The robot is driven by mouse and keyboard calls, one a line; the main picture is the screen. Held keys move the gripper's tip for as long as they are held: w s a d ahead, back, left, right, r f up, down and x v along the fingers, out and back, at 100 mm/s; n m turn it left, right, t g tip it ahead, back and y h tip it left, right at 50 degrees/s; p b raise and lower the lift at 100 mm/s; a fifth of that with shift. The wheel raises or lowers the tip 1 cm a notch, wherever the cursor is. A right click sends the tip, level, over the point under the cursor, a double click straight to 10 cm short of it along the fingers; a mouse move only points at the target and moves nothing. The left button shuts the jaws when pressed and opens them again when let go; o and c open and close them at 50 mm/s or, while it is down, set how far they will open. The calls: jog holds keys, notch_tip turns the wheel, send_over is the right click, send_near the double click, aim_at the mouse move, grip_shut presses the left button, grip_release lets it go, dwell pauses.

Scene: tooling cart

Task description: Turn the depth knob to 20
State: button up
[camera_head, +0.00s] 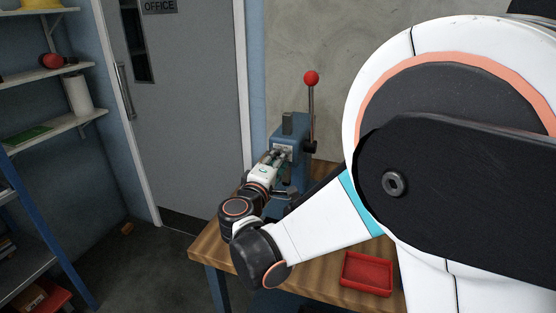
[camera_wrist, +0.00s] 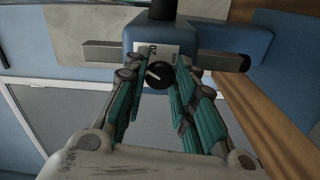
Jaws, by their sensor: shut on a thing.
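The blue bench press (camera_head: 289,122) stands on the wooden bench. Its depth knob (camera_wrist: 160,75) is a small round black dial with a white pointer line. A white scale plate (camera_wrist: 146,48) behind it carries a sideways "20". The pointer slants to the upper left in the wrist view, not straight at the "20". My gripper (camera_wrist: 157,80) has its teal fingers on either side of the knob, shut on it. In the head view my gripper (camera_head: 277,157) reaches the press's front, and the knob is too small to make out there.
A lever with a red ball (camera_head: 311,78) rises from the right of the press. A red tray (camera_head: 367,275) lies on the wooden bench (camera_head: 213,247) at the front right. Shelves (camera_head: 55,128) and a grey office door (camera_head: 180,110) are to the left.

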jog(key=shift+m, duration=3.6)
jog(key=o, duration=1.1)
jog(key=shift+v, duration=3.75)
